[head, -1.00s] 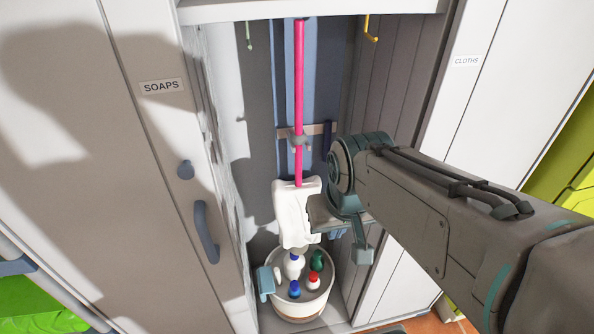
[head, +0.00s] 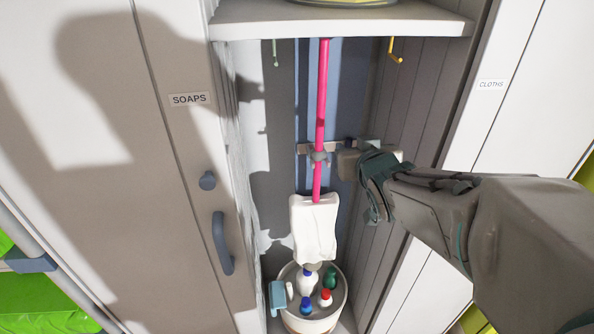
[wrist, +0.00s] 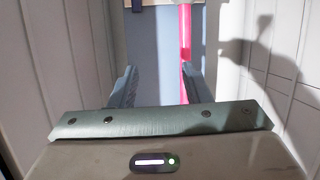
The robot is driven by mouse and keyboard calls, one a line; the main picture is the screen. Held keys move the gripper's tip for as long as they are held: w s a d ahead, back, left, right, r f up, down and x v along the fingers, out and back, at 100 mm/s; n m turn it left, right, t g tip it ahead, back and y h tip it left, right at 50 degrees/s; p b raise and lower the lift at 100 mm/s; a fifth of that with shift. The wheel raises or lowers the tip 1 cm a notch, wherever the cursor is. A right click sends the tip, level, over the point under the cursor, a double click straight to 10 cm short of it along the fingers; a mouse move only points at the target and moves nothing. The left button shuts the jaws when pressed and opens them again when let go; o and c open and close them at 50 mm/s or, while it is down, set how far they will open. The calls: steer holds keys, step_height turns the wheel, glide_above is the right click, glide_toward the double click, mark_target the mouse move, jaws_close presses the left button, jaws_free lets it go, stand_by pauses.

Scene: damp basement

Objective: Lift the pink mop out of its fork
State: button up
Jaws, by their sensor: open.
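The pink mop (head: 321,95) hangs upright in the open middle locker, with its white head (head: 314,228) at the bottom. A grey fork (head: 319,157) on a wooden rail holds its handle. My gripper (head: 346,162) is open and empty, just right of the handle at about the fork's height. In the wrist view the jaws (wrist: 158,78) are spread, and the pink handle (wrist: 185,35) runs along the inner edge of the right finger. I cannot tell whether the handle is between the fingers or beyond them. The fork is not clear in the wrist view.
A white bucket (head: 341,300) with several bottles stands below the mop head. A shelf (head: 345,25) is close above the handle. A yellow hook (head: 395,52) hangs at the right. The locker's side walls are close on both sides.

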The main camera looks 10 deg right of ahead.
mark_target(323, 101)
steer(key=w+a+r+t+y+p, duration=0.1)
steer(key=w, duration=0.2)
steer(key=w+a+r+n+t+y+p, duration=0.1)
steer(key=w+r+p, duration=0.1)
steer(key=w, duration=0.1)
steer(key=w+a+r+t+y+p, duration=0.1)
steer(key=w+r, duration=0.1)
steer(key=w, duration=0.1)
steer(key=shift+w+a+n+t, duration=0.25)
steer(key=shift+w+n+t, duration=0.05)
steer(key=shift+w+n, duration=0.1)
steer(key=shift+w+a+f+p, duration=0.15)
steer(key=shift+w+p, duration=0.25)
steer(key=shift+w, duration=0.5)
steer(key=shift+w+a+f+p, duration=0.15)
steer(key=shift+w+p, duration=0.3)
steer(key=shift+w, duration=0.45)
steer(key=shift+w+a+f+p, duration=0.15)
steer(key=shift+w+p, duration=0.25)
steer(key=shift+w, duration=0.5)
steer(key=shift+d, duration=0.1)
jaws_close()
